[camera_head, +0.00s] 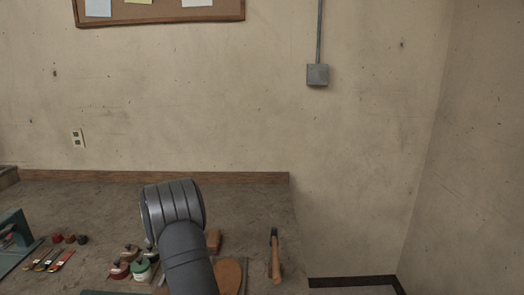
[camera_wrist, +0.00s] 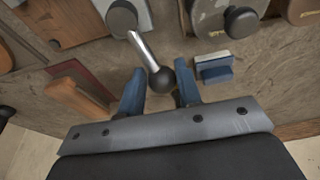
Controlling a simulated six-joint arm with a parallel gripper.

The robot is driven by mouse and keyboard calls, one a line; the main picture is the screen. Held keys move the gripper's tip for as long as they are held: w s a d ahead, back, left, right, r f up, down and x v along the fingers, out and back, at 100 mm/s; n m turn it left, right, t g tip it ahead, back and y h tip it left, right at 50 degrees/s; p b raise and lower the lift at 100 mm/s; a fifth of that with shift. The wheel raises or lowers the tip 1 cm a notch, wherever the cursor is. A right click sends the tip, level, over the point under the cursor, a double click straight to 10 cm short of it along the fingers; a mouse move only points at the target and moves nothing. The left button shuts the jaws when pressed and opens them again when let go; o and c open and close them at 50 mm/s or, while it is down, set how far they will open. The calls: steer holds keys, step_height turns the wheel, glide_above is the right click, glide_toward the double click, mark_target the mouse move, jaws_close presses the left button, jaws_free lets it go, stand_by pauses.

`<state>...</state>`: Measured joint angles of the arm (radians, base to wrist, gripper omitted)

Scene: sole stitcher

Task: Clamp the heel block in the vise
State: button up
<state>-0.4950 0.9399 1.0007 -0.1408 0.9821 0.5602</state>
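In the wrist view, my gripper (camera_wrist: 160,88) shows two blue fingers standing apart. A metal rod with a black ball end (camera_wrist: 161,79), which looks like the vise handle, reaches between them from a grey round part (camera_wrist: 122,18). The ball appears in the gap, with space visible beside it; I cannot tell whether a finger touches it. A brown block (camera_wrist: 76,102) lies left of the fingers; I cannot tell whether it is the heel block. The vise's jaws are not clearly seen. In the head view, my arm hides part of the bench and my gripper is out of sight.
On the bench (camera_head: 90,208) are several jars (camera_head: 140,267), brushes (camera_head: 62,260), a teal machine (camera_head: 14,228), a brown block (camera_head: 213,241), a leather piece (camera_head: 229,276) and a hammer (camera_head: 275,256). A blue-grey block (camera_wrist: 214,68) lies right of my fingers. The bench's back is clear.

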steer(key=shift+d, duration=0.15)
steer(key=shift+d, duration=1.2)
steer(key=shift+d, duration=0.15)
steer(key=shift+s+d, duration=0.2)
steer(key=shift+d, duration=0.4)
steer(key=o, duration=0.4)
steer(key=shift+c, duration=0.2)
